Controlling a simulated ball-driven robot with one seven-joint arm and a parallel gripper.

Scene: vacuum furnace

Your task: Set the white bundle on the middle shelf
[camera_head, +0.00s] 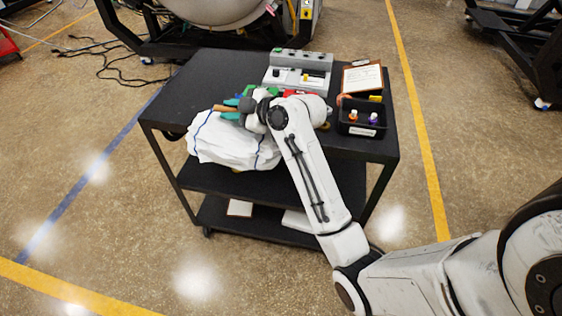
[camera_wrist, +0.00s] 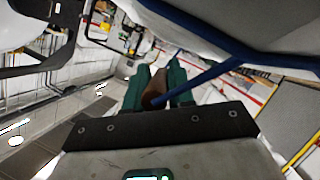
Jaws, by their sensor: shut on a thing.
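The white bundle (camera_head: 228,143), a soft bag with blue lines, hangs at the near left side of the black cart (camera_head: 195,92). It overlaps the top's near edge and part of the middle shelf (camera_head: 225,182); I cannot tell whether it touches either. My gripper (camera_head: 230,109) has teal fingers shut on a brown handle just above the bundle. In the wrist view, my gripper (camera_wrist: 157,88) holds the brown handle (camera_wrist: 154,92), with a blue strap (camera_wrist: 205,75) running from it along the pale bundle cloth (camera_wrist: 225,25).
On the cart top are a grey control box (camera_head: 298,72), a clipboard (camera_head: 362,79) and a black bin (camera_head: 361,118) with small bottles. A paper (camera_head: 240,208) lies on the bottom shelf.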

